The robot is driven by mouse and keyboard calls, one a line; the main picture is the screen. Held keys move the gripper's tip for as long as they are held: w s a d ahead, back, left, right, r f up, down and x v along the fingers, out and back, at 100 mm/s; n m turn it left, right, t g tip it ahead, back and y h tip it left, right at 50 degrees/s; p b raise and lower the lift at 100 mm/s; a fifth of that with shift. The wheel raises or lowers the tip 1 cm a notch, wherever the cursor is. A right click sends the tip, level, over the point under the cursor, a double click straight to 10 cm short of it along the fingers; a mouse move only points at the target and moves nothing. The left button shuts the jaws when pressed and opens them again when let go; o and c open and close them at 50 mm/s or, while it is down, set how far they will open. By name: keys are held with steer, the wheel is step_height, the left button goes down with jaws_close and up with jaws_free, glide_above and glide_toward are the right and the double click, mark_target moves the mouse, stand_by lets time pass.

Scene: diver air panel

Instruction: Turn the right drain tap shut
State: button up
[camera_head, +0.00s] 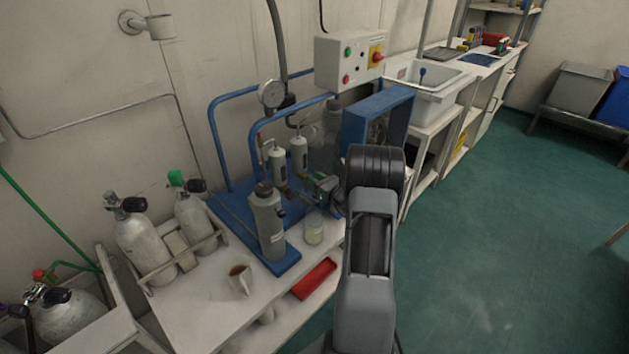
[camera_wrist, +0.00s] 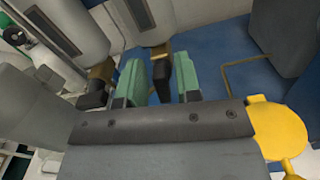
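Two grey filter bowls stand side by side on the blue panel, the left one (camera_head: 278,165) and the right one (camera_head: 299,156). In the wrist view each has a brass fitting underneath with a black drain tap. The left drain tap (camera_wrist: 93,92) is outside the left pad. In the head view my arm partly hides my gripper (camera_head: 318,186).
A larger grey cylinder (camera_head: 267,222) and a glass jar (camera_head: 313,228) stand in front of the filters. A blue box frame (camera_head: 378,118) is to the right. A yellow round part (camera_wrist: 276,128) is right of my gripper. A cup (camera_head: 240,280) sits on the bench.

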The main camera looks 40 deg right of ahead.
jaws_close()
steer(key=m+p, duration=0.2)
steer(key=shift+d+r+m, duration=0.1)
steer(key=shift+d+m, duration=0.05)
steer(key=shift+m, duration=0.25)
steer(key=shift+w+d+f+m+p, duration=0.2)
steer(key=shift+m+p, duration=0.75)
steer(key=shift+m, duration=1.2)
steer(key=shift+s+d+f+m+p, duration=0.2)
steer(key=shift+m+p, duration=0.75)
steer(key=shift+m, duration=1.25)
steer(key=shift+w+f+m+p, duration=0.1)
steer(key=shift+f+m+p, duration=0.2)
steer(key=shift+m+p, duration=1.25)
steer(key=shift+m+b, duration=0.5)
steer(key=shift+m, duration=0.4)
